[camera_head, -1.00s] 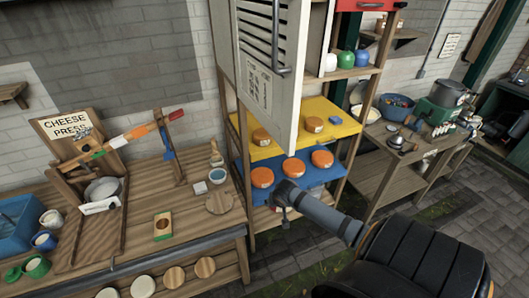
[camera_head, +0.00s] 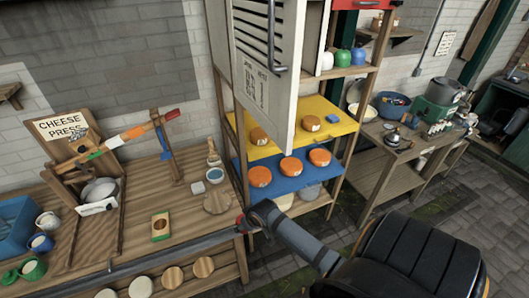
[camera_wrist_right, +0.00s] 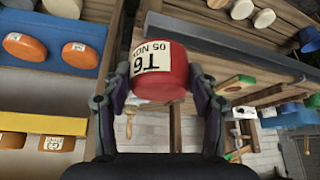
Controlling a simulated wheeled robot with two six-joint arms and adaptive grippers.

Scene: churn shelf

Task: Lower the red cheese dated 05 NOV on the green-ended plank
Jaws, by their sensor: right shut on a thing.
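The red cheese (camera_wrist_right: 165,85) has a pale label reading T6, 05 NOV, in the right wrist view. My right gripper (camera_wrist_right: 160,92) is shut on it, one finger on each side. In the head view the gripper (camera_head: 250,217) is at the right end of the wooden bench, in front of the blue shelf; only a sliver of red shows beside it. A small wooden board with green ends (camera_head: 161,227) lies on the bench, left of the gripper and apart from it. I cannot tell whether it is the plank named. My left gripper is out of view.
Orange cheeses stand on the blue shelf (camera_head: 274,188) and yellow shelf (camera_head: 274,151). A white door (camera_head: 262,75) hangs open above. The cheese press (camera_head: 88,150) stands at the bench's left.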

